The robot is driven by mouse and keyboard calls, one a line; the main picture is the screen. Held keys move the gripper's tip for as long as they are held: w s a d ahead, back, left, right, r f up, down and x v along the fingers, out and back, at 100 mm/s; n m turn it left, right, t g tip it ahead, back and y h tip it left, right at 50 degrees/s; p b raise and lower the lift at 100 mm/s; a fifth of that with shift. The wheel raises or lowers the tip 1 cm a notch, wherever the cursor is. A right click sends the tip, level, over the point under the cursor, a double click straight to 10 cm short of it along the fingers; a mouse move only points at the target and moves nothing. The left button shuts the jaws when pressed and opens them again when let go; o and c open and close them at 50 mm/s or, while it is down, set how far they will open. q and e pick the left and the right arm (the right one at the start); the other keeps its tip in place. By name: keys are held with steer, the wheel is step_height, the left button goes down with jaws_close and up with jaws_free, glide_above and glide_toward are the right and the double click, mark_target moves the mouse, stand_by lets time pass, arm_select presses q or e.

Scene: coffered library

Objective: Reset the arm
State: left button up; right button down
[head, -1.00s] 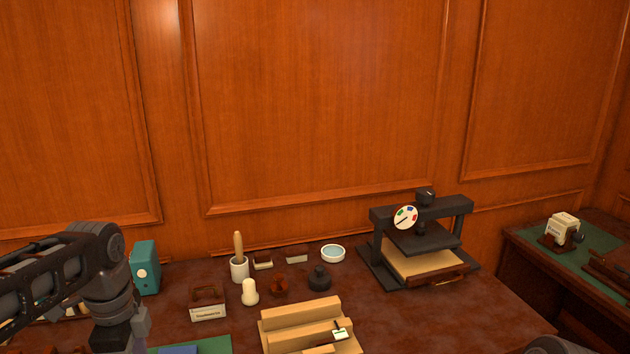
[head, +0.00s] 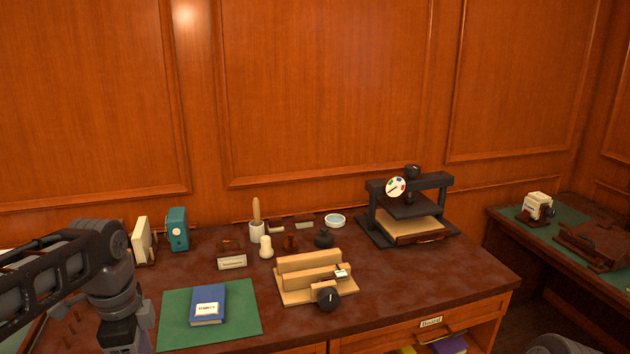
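My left arm comes in from the left, with its wrist bent down at the lower left corner. The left gripper (head: 138,338) is only partly in view at the bottom edge, and its fingertips are hard to make out. It is beside the left edge of a green mat (head: 245,318), and I see nothing held in it. Of my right arm only a grey rounded part shows at the bottom right; its gripper is out of the picture.
A blue book (head: 207,305) lies on the mat. A wooden stand (head: 300,285) with a black knob, small desk tools and a black press (head: 405,208) stand on the brown desk (head: 420,285). A drawer below the front edge looks open. A second desk (head: 515,222) stands right.

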arm_select(q)
steer(key=w+d+f+n+t+h, duration=0.1)
steer(key=w+d+f+n+t, duration=0.35)
steer(key=w, duration=0.45)
steer(key=w+d+f+n+h, duration=0.2)
steer(key=d+f+n, duration=0.55)
steer(key=f, duration=0.65)
steer(key=s+d+f+n, duration=0.2)
steer(key=s+d+f, duration=0.45)
steer(key=f, duration=0.45)
steer(key=s+d+f+n+g, duration=0.1)
steer(key=s+d+f+g, duration=0.1)
steer(key=s+f, duration=0.3)
steer(key=s+d+f+n+g+h, duration=0.1)
steer(key=s+d+f, duration=0.3)
steer(key=s, duration=1)
step_height(320, 180, down, 3)
steer(key=shift+s+d+r+g, duration=0.2)
steer(key=shift+g, duration=0.55)
